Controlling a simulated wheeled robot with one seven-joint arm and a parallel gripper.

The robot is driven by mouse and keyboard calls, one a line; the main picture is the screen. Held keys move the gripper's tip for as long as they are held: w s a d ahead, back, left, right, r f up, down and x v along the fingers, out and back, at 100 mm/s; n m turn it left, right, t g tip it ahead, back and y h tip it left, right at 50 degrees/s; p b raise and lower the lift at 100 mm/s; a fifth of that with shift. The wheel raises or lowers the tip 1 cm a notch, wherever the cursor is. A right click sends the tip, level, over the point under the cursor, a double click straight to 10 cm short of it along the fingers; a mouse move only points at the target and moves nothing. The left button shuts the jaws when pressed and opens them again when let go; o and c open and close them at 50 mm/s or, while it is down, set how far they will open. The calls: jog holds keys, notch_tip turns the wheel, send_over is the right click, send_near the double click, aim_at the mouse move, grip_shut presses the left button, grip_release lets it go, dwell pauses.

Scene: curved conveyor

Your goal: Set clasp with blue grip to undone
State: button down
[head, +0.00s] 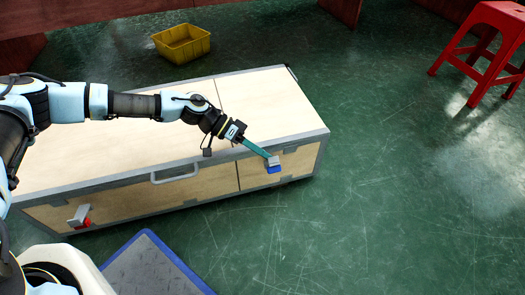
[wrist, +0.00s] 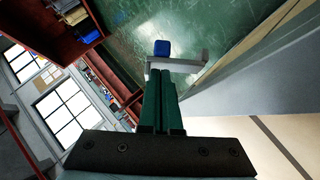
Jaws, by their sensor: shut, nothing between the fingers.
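The clasp with the blue grip (head: 273,169) is on the front face of the wooden chest (head: 120,157), near its right end. In the wrist view its blue grip (wrist: 162,48) shows just beyond the fingertips, with its grey metal arm (wrist: 184,62) running sideways to the chest. My gripper (head: 268,156) is shut with nothing between its green fingers, and its tips are at the clasp's grey part. In the wrist view the shut fingers (wrist: 160,75) end right at the grey arm. I cannot tell whether they touch it.
A second clasp with a red grip (head: 85,222) is on the chest's left front, and a handle (head: 175,173) is between them. A yellow crate (head: 182,44) is behind, a red stool (head: 488,50) at right. A blue-edged mat (head: 150,265) lies in front. The floor right of the chest is clear.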

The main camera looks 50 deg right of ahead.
aim_at(269, 166)
jog(key=shift+s+a+r+t+p, duration=0.1)
jog(key=shift+s+a+t+p, duration=0.05)
jog(key=shift+t+p, duration=0.2)
jog(key=shift+s+a+m+p, duration=0.1)
jog(key=shift+s+m+p, duration=0.05)
jog(key=shift+m+p, duration=0.15)
jog(key=shift+s+a+f+m+t+h+p, duration=0.2)
jog(key=shift+s+a+f+t+h+p, duration=0.15)
jog(key=shift+s+t+p, duration=0.2)
jog(key=shift+s+a+f+m+t+h+p, duration=0.2)
jog(key=shift+s+a+t+p, duration=0.1)
jog(key=shift+s+a+p, duration=0.25)
jog(key=shift+s+f, duration=0.1)
jog(key=shift+f, duration=0.05)
